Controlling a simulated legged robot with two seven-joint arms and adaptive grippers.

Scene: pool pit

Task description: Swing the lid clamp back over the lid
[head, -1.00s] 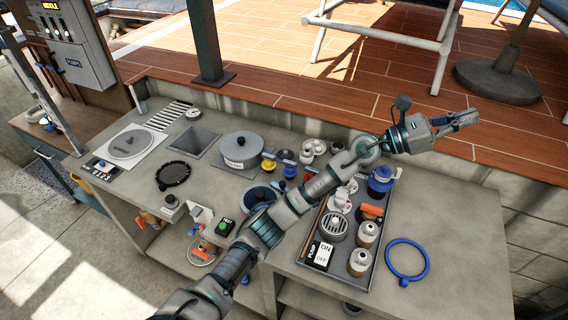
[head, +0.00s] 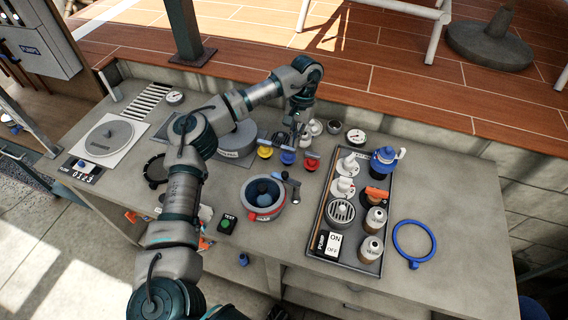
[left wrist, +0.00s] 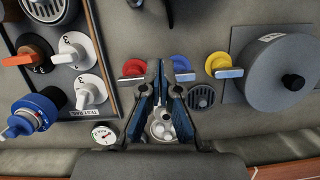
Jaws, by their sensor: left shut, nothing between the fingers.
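A round pot with a red and grey rim (head: 264,212) and a blue lid (head: 262,190) stands in the middle of the bench. A small grey and dark clamp (head: 290,181) sits at the pot's right rim, beside the lid rather than across it. My left gripper (head: 295,147) points down behind the pot, apart from the clamp, near the row of coloured valves. In the left wrist view its fingers (left wrist: 160,68) are together and empty, between the red and blue valve handles. A dark part at the top edge there is cut off. My right gripper is not seen.
Red (head: 311,163), blue (head: 288,157) and yellow (head: 265,152) valves stand behind the pot. A large lidded grey pot (head: 238,141) is at left. A crowded tray (head: 376,268) lies at right, with a blue ring (head: 427,262) beyond it. The bench front right is clear.

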